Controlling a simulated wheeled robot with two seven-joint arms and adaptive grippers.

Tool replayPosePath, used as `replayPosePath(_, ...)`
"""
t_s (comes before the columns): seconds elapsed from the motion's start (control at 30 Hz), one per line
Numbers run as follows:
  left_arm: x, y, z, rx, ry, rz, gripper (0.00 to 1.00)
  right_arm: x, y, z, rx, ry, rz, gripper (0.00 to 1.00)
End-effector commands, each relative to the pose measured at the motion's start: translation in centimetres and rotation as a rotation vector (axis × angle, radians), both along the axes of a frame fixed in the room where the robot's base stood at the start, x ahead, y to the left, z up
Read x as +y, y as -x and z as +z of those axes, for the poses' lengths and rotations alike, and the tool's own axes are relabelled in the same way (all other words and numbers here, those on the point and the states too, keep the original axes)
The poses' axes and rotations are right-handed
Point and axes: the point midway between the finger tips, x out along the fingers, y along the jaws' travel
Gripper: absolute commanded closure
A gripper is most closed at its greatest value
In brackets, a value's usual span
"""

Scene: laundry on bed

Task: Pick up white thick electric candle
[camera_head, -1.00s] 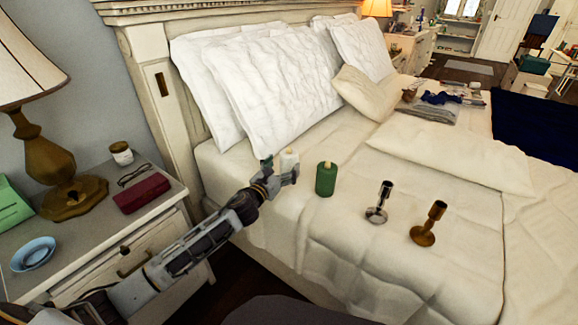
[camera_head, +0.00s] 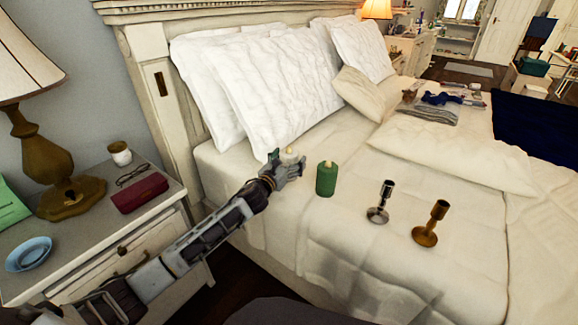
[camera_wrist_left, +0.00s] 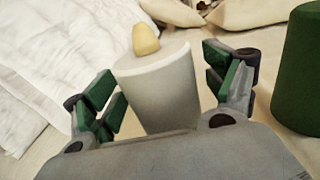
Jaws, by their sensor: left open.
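The white thick electric candle (camera_wrist_left: 160,88) stands in the middle of the left wrist view, with a yellowish flame tip on top. My left gripper (camera_wrist_left: 165,95) is open, with one green-padded finger on each side of the candle; a gap shows on the right, and I cannot tell whether the left finger touches it. In the head view my left gripper (camera_head: 287,168) reaches over the bed and hides most of the candle, leaving only its top (camera_head: 289,152) showing. My right gripper is not in view.
A green candle (camera_head: 326,179) stands just right of the gripper, also large in the left wrist view (camera_wrist_left: 300,70). A silver candlestick (camera_head: 379,203) and a brass one (camera_head: 431,224) stand farther right. White pillows (camera_head: 275,95) lie behind. A nightstand (camera_head: 75,262) is at left.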

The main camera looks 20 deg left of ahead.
Motion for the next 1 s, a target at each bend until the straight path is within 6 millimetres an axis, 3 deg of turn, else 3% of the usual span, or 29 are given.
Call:
replayPosePath(0.23,0.00,0.02,-0.02,0.000,0.000,0.000,0.18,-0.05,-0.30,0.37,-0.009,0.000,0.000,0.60)
replayPosePath(0.63,0.01,0.03,-0.03,0.000,0.000,0.000,0.69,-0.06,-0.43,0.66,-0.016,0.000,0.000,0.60)
replayPosePath(1.0,-0.01,0.01,0.36,-0.001,0.000,0.000,0.69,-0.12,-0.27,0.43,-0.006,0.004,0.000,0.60)
